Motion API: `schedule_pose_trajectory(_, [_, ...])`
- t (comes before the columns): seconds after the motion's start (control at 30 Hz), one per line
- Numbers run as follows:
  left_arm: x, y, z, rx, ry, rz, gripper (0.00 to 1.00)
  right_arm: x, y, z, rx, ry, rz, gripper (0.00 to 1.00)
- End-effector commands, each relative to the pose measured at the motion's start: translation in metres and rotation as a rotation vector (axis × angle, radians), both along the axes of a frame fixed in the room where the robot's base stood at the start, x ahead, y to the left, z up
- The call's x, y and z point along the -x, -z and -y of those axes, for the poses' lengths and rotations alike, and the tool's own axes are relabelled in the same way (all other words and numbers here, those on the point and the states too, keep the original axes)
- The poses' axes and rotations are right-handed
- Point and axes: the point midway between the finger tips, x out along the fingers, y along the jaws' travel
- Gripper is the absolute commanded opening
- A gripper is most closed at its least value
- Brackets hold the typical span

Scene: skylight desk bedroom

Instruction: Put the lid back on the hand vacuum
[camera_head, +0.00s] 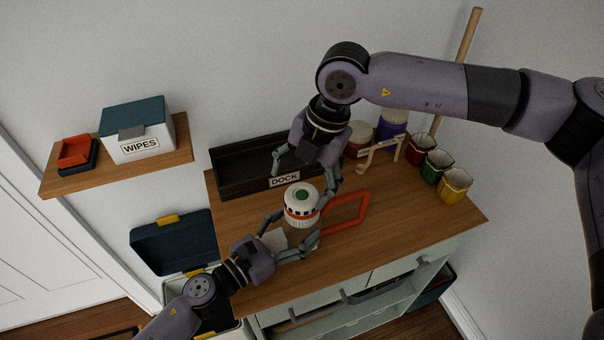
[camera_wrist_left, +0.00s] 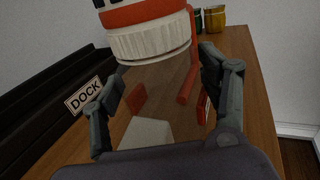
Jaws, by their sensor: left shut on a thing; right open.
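The hand vacuum (camera_head: 301,228) stands upright on the wooden cabinet top, with a see-through body and an orange loop handle (camera_head: 349,211) on its right. A white round lid (camera_head: 302,200) with an orange band and green centre is at its top. In the left wrist view the ribbed white underside (camera_wrist_left: 151,41) shows above the clear body (camera_wrist_left: 160,88); I cannot tell whether it is fully seated. My left gripper (camera_head: 290,229) is shut on the vacuum's body from the front. My right gripper (camera_head: 303,182) is open, pointing down just above and behind the lid.
A black tray marked DOCK (camera_head: 232,181) lies behind the vacuum. Jars (camera_head: 359,137), a small cream rack (camera_head: 379,156) and several coloured cups (camera_head: 455,186) stand at the back right. A wall shelf (camera_head: 118,173) holds a wipes box (camera_head: 138,130). The right front top is clear.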

Motion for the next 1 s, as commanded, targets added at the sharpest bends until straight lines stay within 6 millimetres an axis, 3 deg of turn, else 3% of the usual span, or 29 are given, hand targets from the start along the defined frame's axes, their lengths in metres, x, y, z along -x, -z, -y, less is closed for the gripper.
schedule_pose_trajectory(0.4, [0.0006,0.0012,0.0001,0.0,0.001,-0.003,0.0,0.0002,-0.0024,-0.0006,0.104,-0.828,0.165,0.75])
schedule_pose_trajectory(1.0, [0.0005,0.0012,0.0,0.0,0.001,-0.003,0.0,0.0013,-0.009,-0.0005,0.168,-2.019,0.282,0.75])
